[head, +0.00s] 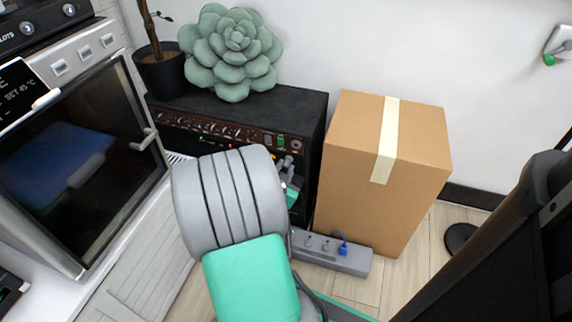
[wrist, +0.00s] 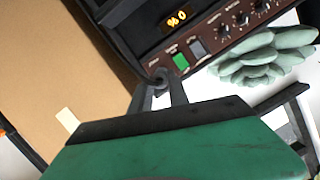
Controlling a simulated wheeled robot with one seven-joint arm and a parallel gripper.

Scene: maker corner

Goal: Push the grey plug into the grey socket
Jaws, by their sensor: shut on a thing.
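My gripper (head: 288,168) is in front of the right end of the black amplifier's control panel, partly hidden behind my grey arm link. In the wrist view its two dark fingers (wrist: 163,88) reach toward a round grey ring at the panel's end. The grey socket (head: 297,145) appears as a small round fitting right of the green switch, just beyond the fingertips. My gripper is shut on the grey plug, which is small and mostly hidden by the fingers. I cannot tell whether the plug touches or enters the socket.
The amplifier (head: 313,115) carries a succulent (head: 232,50) and a potted plant. A cardboard box (head: 350,150) stands close to its right. A grey power strip (head: 355,262) with a blue plug (head: 343,249) lies on the floor in front. A glass-doored machine (head: 80,150) stands left.

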